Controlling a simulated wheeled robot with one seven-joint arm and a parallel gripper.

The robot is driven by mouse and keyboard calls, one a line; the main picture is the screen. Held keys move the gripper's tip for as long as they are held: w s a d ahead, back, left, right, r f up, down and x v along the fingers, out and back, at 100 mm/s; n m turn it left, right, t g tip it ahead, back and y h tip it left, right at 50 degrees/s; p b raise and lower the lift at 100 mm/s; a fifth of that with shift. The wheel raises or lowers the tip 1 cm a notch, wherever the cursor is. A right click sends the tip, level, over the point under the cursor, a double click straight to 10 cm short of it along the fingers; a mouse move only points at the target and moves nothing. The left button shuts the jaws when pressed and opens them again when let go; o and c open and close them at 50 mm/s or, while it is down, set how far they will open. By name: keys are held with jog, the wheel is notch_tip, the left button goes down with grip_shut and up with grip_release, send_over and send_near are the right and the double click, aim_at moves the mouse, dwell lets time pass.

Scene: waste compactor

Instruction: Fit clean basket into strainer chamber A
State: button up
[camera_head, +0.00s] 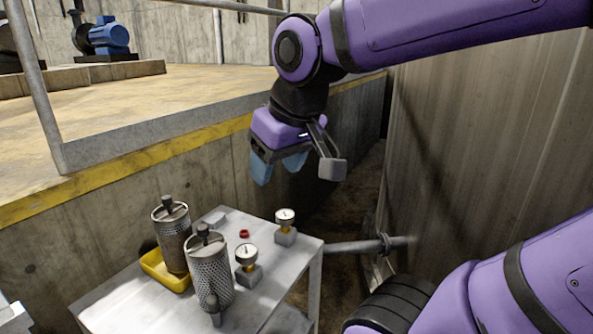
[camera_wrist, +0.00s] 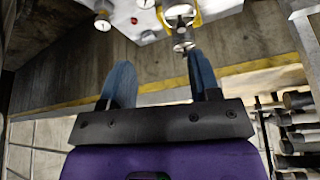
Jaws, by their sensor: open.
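Two perforated metal cylinders with dark top knobs, basket-like, stand on a grey metal table. The rear cylinder (camera_head: 173,238) is in a yellow tray (camera_head: 160,271); the front cylinder (camera_head: 211,276) stands just right of the tray. I cannot tell which is the clean basket, and I cannot identify strainer chamber A. My gripper (camera_head: 278,172) is open and empty, with blue fingers, in the air above and beyond the table's far side.
The table (camera_head: 135,308) also carries two dial gauges (camera_head: 247,256) (camera_head: 285,220) and a small red ring (camera_head: 244,233). A pipe (camera_head: 350,246) runs right from it. A concrete ledge with a yellow edge (camera_head: 120,177) rises behind; a tall wall (camera_head: 480,140) stands right.

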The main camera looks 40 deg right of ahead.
jog(key=shift+o, duration=0.4)
jog(key=s, duration=0.4)
jog(key=shift+d+f, duration=0.1)
jog(key=shift+d, duration=0.1)
jog(key=n+g, duration=0.4)
jog(key=g, duration=0.1)
send_over(202, 226)
jog(key=s, duration=0.1)
notch_tip(202, 226, down, 15)
jog(key=shift+s+d, duration=0.15)
notch_tip(202, 226, down, 5)
jog(key=shift+r, duration=0.1)
jog(key=shift+w+f, duration=0.2)
jog(key=shift+f, duration=0.65)
jog(key=shift+w+f, duration=0.2)
jog(key=shift+f, duration=0.7)
jog(key=shift+w+f, duration=0.2)
jog(key=shift+f, duration=0.65)
grip_shut()
